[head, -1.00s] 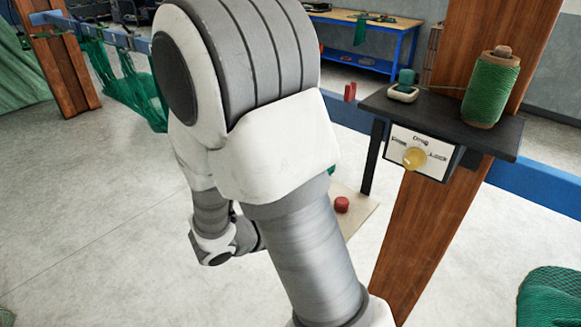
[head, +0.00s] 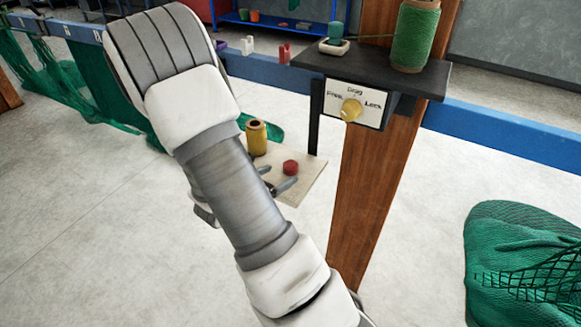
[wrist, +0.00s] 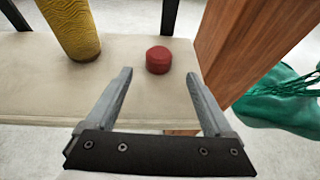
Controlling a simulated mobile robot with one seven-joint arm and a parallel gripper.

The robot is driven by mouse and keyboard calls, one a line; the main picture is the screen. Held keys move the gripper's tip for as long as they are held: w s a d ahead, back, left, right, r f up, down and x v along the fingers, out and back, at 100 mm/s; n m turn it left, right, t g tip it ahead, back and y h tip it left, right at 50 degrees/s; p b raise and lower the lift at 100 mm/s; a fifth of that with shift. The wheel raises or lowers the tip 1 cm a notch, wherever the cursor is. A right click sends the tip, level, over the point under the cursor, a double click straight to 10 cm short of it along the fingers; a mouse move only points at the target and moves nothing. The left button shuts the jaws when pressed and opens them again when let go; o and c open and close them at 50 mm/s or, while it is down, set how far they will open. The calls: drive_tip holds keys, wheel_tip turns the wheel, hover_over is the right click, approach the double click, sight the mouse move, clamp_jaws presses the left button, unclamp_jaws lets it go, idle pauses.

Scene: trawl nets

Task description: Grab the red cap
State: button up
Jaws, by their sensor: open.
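The red cap (head: 290,167) is a small, short red cylinder standing on a pale low board (head: 306,187), near its right side. In the wrist view the red cap (wrist: 158,60) sits just beyond the fingertips, roughly midway between them and apart from both. My gripper (wrist: 158,72) is open and empty, its two grey fingers spread over the near part of the board (wrist: 40,85). In the head view my gripper (head: 280,180) shows only in part beside the cap, as my arm covers the rest.
A yellow spool (head: 256,138) stands on the board left of the cap. A wooden post (head: 370,200) rises close on the right, carrying a dark shelf (head: 330,66), a green twine spool (head: 414,38) and a dial panel (head: 354,104). Green netting (head: 515,260) lies at right.

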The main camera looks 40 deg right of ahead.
sight(287, 169)
drive_tip(key=x, duration=0.5)
drive_tip(key=shift+w+d, duration=0.1)
drive_tip(key=shift+w, duration=0.05)
drive_tip(key=shift+c, duration=0.2)
clamp_jaws()
drive_tip(key=shift+r, duration=0.1)
